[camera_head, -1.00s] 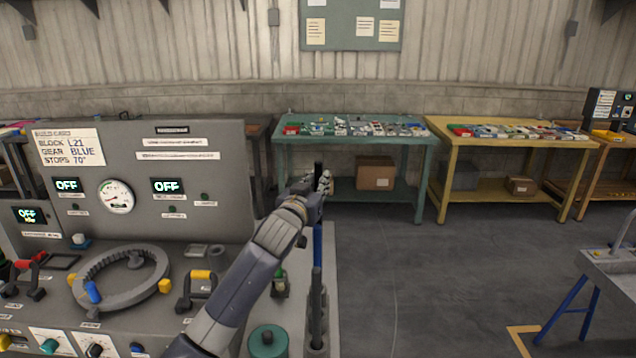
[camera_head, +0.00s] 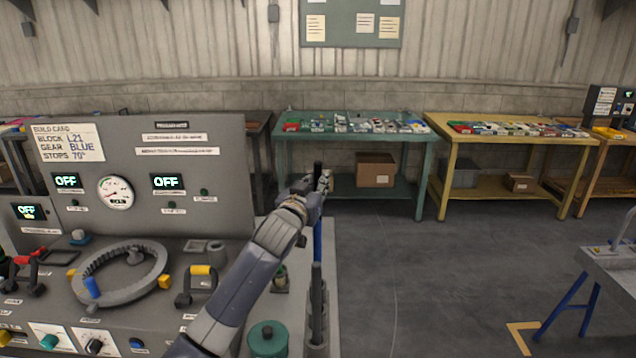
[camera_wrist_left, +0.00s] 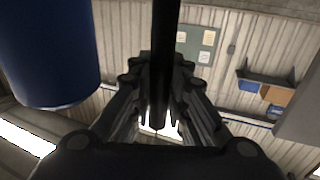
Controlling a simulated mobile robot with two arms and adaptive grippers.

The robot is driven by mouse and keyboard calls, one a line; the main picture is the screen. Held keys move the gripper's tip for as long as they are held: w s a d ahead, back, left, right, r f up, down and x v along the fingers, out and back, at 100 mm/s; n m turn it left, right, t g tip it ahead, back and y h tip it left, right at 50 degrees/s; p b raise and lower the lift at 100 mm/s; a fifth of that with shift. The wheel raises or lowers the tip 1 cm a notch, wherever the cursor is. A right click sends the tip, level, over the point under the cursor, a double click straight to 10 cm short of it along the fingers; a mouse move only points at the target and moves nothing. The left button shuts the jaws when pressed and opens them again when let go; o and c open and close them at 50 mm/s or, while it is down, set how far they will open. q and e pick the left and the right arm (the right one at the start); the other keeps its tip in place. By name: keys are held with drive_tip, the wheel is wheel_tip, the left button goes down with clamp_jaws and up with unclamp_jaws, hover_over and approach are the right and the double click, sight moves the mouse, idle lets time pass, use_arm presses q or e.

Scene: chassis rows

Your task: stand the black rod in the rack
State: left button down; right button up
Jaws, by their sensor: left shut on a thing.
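My left gripper (camera_head: 320,186) is shut on the black rod (camera_head: 318,170), which stands about upright with its top above the fingers. In the left wrist view the black rod (camera_wrist_left: 163,60) runs between the fingers of my left gripper (camera_wrist_left: 160,100). A blue rod (camera_head: 317,242) shows upright just below the gripper in the head view. A dark grey rod (camera_head: 316,292) stands nearer, in the rack (camera_head: 317,346) of grey sockets at the bench's right edge. The black rod's lower end is hidden. A large blue cylinder (camera_wrist_left: 50,50) is close beside the gripper. My right gripper is not in view.
A grey control panel (camera_head: 215,185) stands left of my arm, with a grey ring (camera_head: 150,285) in front of it. A green round part (camera_head: 268,338) sits left of the rack. Open floor (camera_head: 390,270) lies right; teal (camera_head: 350,143) and yellow (camera_head: 437,165) tables stand behind.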

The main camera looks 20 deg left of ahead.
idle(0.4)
use_arm(q)
drive_tip(key=shift+f, duration=0.2)
drive_tip(key=shift+f+b, duration=0.75)
drive_tip(key=shift+f, duration=0.2)
drive_tip(key=c, duration=1.5)
unclamp_jaws()
drive_tip(key=shift+s, duration=0.15)
drive_tip(key=shift+o, duration=0.2)
drive_tip(key=s, duration=1.2)
drive_tip(key=shift+a, duration=0.2)
drive_tip(key=shift+r, duration=0.1)
drive_tip(key=shift+s, duration=0.1)
